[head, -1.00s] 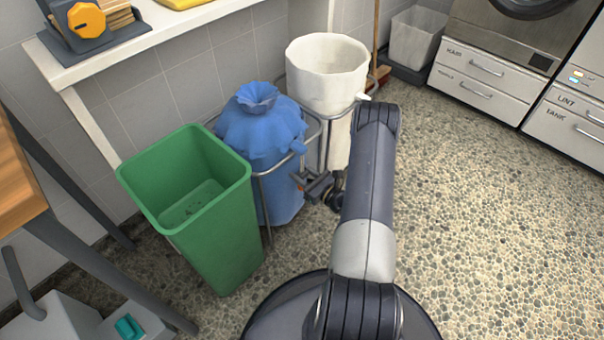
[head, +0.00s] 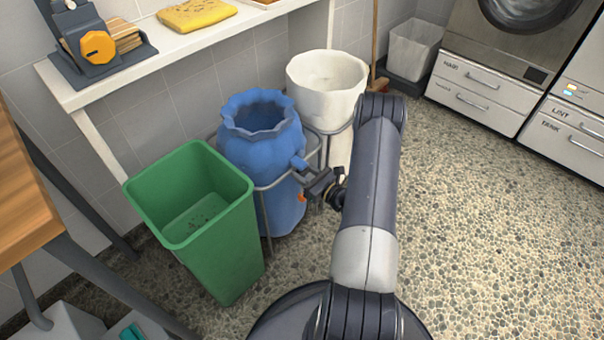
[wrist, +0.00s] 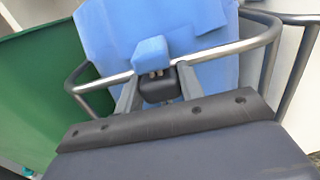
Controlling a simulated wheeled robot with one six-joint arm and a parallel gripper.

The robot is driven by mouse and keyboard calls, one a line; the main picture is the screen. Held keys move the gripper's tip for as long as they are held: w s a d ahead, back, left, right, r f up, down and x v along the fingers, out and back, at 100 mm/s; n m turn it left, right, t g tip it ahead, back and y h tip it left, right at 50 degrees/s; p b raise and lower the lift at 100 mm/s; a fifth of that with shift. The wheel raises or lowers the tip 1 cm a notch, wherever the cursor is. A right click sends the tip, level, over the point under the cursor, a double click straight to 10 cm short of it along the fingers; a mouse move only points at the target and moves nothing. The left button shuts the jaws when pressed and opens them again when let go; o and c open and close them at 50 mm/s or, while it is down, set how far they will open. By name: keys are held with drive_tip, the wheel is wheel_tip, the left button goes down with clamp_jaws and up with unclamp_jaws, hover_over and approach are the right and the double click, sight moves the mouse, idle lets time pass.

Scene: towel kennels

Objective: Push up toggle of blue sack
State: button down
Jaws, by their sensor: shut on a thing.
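The blue sack (head: 262,160) hangs in a metal ring stand, its mouth wide open in the head view. It also fills the top of the wrist view (wrist: 205,25). A small blue tab (head: 298,163) sticks out from its side, and shows as a block in the wrist view (wrist: 150,52). Just below it is a dark block (wrist: 158,90), seemingly the toggle, joined by two thin cords or pins. My gripper (wrist: 160,86) is shut on this dark block, one finger on each side. In the head view my gripper (head: 312,180) is beside the sack's right side, its fingertips small.
The metal hoop (wrist: 240,50) runs close in front of my fingers. A green bin (head: 215,240) stands left of the sack, and a white sack (head: 325,85) stands behind right. A shelf (head: 190,45) runs along the wall. Open pebbled floor lies right.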

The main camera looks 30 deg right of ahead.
drive_tip(key=c, duration=0.9)
unclamp_jaws()
drive_tip(key=shift+s, duration=0.1)
drive_tip(key=shift+p+v, duration=0.8)
drive_tip(key=shift+v, duration=4.55)
drive_tip(key=shift+c, duration=0.7)
